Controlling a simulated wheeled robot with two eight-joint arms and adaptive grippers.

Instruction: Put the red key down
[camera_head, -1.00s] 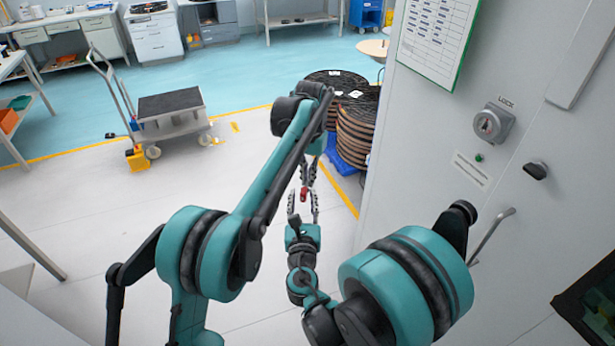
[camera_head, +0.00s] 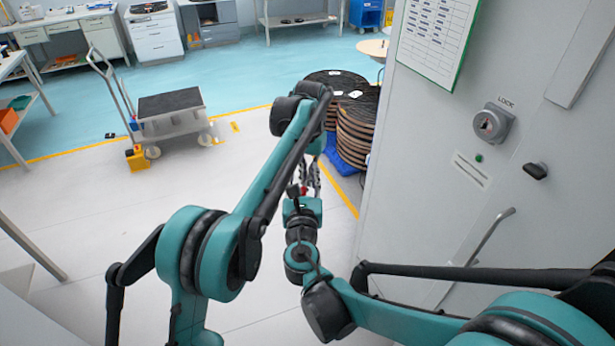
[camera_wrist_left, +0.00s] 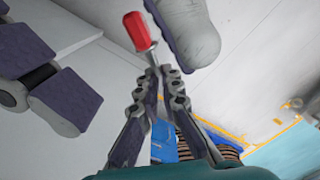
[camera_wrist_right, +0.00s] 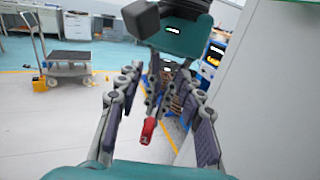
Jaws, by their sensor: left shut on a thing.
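The red key has a red head (camera_wrist_left: 137,32) and a metal shaft. My left gripper (camera_wrist_left: 160,72) is shut on the shaft, and the head sticks out beyond its fingertips. In the right wrist view the red key (camera_wrist_right: 149,130) hangs head down from the left gripper's fingers. My right gripper (camera_wrist_right: 158,78) is open, its two fingers spread on either side of the key and apart from it. In the head view the key (camera_head: 304,190) is small and partly hidden between the grippers.
A grey cabinet (camera_head: 440,170) with a lock switch (camera_head: 493,123) and a handle stands close on the right. Cable reels (camera_head: 355,135) stand behind the grippers. A trolley (camera_head: 172,112) is at the left. The floor between is clear.

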